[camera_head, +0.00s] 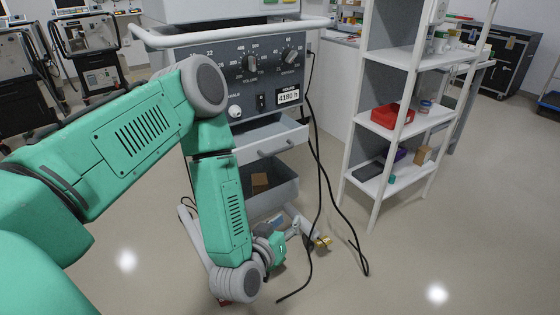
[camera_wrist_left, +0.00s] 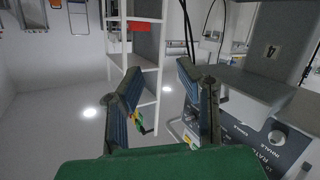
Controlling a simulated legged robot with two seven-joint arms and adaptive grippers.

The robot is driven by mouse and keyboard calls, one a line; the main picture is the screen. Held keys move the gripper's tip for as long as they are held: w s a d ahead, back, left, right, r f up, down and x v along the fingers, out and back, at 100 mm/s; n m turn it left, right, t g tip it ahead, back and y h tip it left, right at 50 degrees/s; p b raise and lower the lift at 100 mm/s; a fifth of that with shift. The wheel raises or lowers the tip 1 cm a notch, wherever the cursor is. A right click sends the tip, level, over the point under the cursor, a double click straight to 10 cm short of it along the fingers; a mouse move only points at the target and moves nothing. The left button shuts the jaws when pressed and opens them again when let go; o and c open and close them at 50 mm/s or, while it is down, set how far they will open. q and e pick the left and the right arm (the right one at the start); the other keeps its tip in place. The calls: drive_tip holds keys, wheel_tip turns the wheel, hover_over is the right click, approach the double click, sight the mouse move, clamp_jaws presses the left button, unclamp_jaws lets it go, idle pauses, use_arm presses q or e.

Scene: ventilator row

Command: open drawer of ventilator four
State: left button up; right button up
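The ventilator (camera_head: 245,65) stands in the middle of the head view, with a grey knob panel and a label reading 4180 h. Its upper drawer (camera_head: 270,145) is pulled out. Below it, a grey open compartment (camera_head: 275,197) holds a brown block (camera_head: 260,182). My left gripper (camera_head: 303,233) is low in front of the ventilator, below that compartment and apart from the drawer handle (camera_head: 275,148). In the left wrist view my left gripper (camera_wrist_left: 163,88) has its fingers apart with nothing gripped. The ventilator panel (camera_wrist_left: 265,140) appears upside down there. My right gripper is not in view.
A white shelf unit (camera_head: 400,57) with a red bin (camera_head: 390,116) stands right of the ventilator. Black cables (camera_head: 321,190) hang between them to the floor. A small yellow part (camera_head: 322,241) is beside my left gripper. The floor at front right is clear.

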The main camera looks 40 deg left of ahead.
use_arm(q)
drive_tip(key=w+a+r+n+t+y+b, duration=0.15)
drive_tip(key=a+n, duration=0.25)
drive_tip(key=n, duration=0.4)
drive_tip(key=n+t+y+b, duration=0.1)
drive_tip(key=n+t+y, duration=0.15)
drive_tip(key=n, duration=0.45)
approach(279, 151)
drive_tip(key=shift+g, duration=0.4)
drive_tip(key=b+x, duration=0.2)
drive_tip(key=x, duration=0.7)
drive_tip(key=shift+w+a, duration=0.15)
drive_tip(key=shift+w, duration=0.1)
drive_tip(key=shift+w+a+r+b, duration=0.1)
drive_tip(key=shift+w+b, duration=0.25)
drive_tip(key=shift+w, duration=0.1)
drive_tip(key=shift+a, duration=0.1)
